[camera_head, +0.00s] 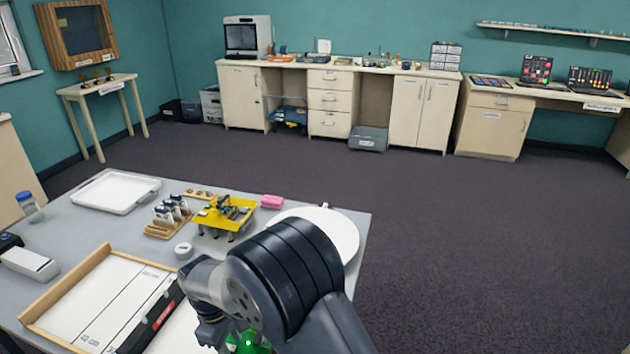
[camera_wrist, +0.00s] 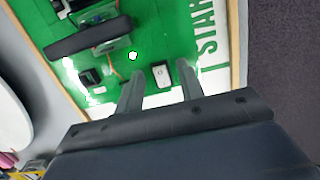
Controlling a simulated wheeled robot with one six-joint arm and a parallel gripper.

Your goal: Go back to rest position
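My gripper (camera_wrist: 160,92) shows in the wrist view with its two fingers apart and nothing between them. A small white part (camera_wrist: 161,76) and a dark part (camera_wrist: 90,78) lie on the board beyond the fingertips. In the head view my arm reaches over the near edge of the table and hides most of the gripper. A bit of the green board (camera_head: 250,344) shows below the arm.
The grey table (camera_head: 85,222) holds a white tray (camera_head: 115,192), a yellow stand (camera_head: 226,212), a pink block (camera_head: 272,202), a round white plate (camera_head: 345,232) and a wood-edged board (camera_head: 110,305). Cabinets (camera_head: 330,103) line the far wall. The dark floor (camera_head: 480,240) to the right is clear.

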